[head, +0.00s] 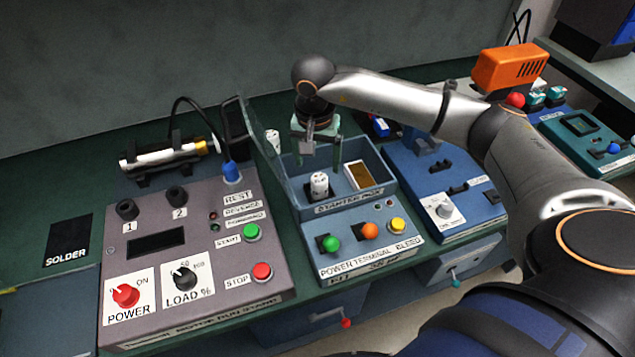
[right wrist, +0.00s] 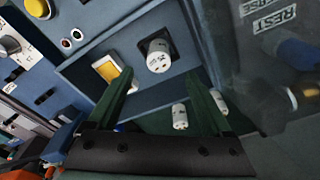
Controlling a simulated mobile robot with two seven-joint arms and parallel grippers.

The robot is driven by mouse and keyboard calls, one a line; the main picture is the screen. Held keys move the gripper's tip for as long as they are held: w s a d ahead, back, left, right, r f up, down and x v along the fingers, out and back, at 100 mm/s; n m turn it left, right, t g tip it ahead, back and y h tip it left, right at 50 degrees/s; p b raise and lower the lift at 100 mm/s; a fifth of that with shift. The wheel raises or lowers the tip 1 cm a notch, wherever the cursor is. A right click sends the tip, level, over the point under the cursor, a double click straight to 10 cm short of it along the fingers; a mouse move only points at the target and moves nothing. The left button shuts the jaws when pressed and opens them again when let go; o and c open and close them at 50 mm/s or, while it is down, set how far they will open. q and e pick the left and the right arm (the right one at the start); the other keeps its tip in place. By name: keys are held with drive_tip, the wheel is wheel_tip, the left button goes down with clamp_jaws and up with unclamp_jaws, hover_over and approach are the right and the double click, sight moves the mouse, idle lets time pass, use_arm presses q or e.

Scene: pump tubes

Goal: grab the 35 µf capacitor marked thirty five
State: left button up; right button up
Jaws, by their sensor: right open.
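A white cylindrical capacitor (head: 319,185) stands upright inside the open starter box (head: 347,207); its marking is too small to read. It also shows in the right wrist view (right wrist: 159,57), just beyond the fingertips. Another white capacitor (head: 272,137) stands behind the box. The right wrist view shows two white capacitors behind the box, one (right wrist: 180,117) between the fingers in the picture and one (right wrist: 217,101) partly hidden by a finger. I cannot tell which is marked thirty five. My right gripper (head: 318,161) is open and empty, pointing down above the box's rear. My left gripper is out of view.
A clear lid (head: 258,135) stands raised at the box's left side. A yellow-faced part (head: 358,175) sits in the box beside the capacitor. A grey motor panel (head: 190,248) lies left and a blue timer panel (head: 447,195) right, leaving little free room.

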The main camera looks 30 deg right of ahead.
sight(319, 179)
drive_tip(key=f, duration=0.2)
drive_tip(key=f+p, duration=0.1)
drive_tip(key=f, duration=0.2)
drive_tip(key=d+f, duration=0.1)
drive_tip(key=f, duration=0.2)
drive_tip(key=shift+w+f, duration=0.15)
drive_tip(key=shift+w, duration=0.2)
clamp_jaws()
